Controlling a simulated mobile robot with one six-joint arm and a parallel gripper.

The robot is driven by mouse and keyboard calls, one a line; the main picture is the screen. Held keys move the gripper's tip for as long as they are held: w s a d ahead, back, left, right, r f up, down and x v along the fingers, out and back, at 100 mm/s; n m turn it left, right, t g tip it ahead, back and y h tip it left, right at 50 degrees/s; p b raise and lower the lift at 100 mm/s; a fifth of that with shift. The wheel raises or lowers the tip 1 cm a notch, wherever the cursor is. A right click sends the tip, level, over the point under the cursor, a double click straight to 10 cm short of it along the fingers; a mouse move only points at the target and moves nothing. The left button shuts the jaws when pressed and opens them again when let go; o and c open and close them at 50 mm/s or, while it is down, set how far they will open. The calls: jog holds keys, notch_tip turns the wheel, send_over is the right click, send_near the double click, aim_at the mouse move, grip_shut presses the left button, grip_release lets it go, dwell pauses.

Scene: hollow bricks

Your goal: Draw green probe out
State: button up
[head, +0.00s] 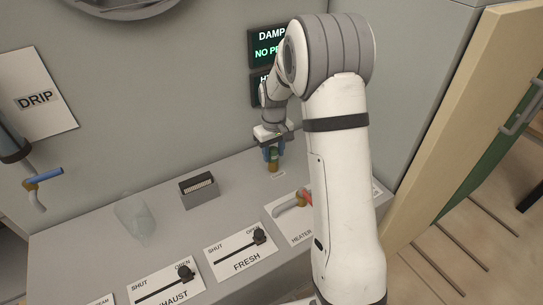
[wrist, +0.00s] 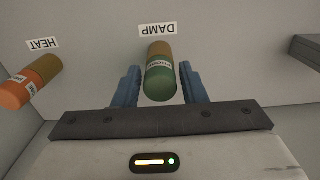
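The green probe (wrist: 160,82) stands in front of the DAMP label in the wrist view, with a green near end, a pale lettered band and a brownish far part. In the head view the probe (head: 273,160) shows small at the back of the grey counter. My gripper (wrist: 158,85) has its blue fingers on either side of the probe, with a visible gap on both sides. The gripper (head: 273,150) is open around the probe in the head view. How the probe's lower end is seated is hidden.
An orange probe (wrist: 32,82) stands by the HEAT label to the left in the wrist view. A dark-topped box (head: 199,190), a clear vessel (head: 136,217), sliding levers (head: 258,237) and a heater valve (head: 290,205) occupy the counter. A wall screen (head: 266,46) is partly hidden by my arm.

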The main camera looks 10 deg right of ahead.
jog(key=c, duration=0.7)
jog(key=shift+o, duration=0.2)
jog(key=shift+r, duration=0.25)
jog(key=shift+w+r+p, duration=0.1)
jog(key=shift+r+p, duration=1.35)
jog(key=shift+r, duration=0.8)
jog(key=shift+r, duration=0.2)
jog(key=shift+r+p, duration=1.6)
jog(key=shift+r, duration=0.85)
jog(key=s+r, duration=0.2)
jog(key=s, duration=0.4)
jog(key=shift+b, duration=0.35)
